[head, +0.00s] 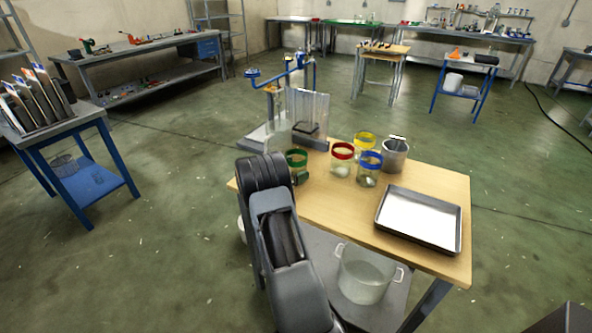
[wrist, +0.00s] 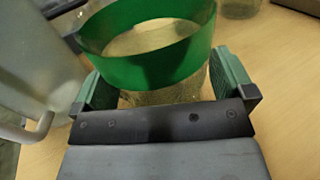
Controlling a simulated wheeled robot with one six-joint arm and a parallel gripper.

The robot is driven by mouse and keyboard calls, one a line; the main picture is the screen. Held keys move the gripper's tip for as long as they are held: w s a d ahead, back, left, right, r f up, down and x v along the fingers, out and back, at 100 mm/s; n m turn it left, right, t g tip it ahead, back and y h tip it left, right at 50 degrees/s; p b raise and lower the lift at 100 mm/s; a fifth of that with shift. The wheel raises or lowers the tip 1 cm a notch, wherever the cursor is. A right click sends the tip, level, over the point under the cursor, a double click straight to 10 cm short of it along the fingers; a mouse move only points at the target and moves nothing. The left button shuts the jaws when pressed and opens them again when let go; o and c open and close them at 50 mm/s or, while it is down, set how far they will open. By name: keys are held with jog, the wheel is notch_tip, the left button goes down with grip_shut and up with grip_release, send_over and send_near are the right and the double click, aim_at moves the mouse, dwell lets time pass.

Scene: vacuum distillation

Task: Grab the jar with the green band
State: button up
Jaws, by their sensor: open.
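The jar with the green band (wrist: 150,62) is clear glass and stands upright on the wooden table. In the wrist view it fills the space in front of my open gripper (wrist: 165,92), with one green finger pad at each side of it. The jar's near wall is partly between the fingers; I cannot tell whether either finger touches it. In the head view the green-banded jar (head: 297,160) is at the left of the jar group, partly hidden behind my arm.
Jars with red (head: 342,158), yellow (head: 364,143) and blue (head: 370,168) bands stand to the right, near a metal cup (head: 395,154). A metal tray (head: 390,212) lies at the table's right. A lever apparatus (head: 270,138) stands close behind the green-banded jar.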

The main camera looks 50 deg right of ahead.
jog(key=shift+c, duration=0.5)
jog(key=c, duration=0.9)
jog(key=shift+r, duration=0.15)
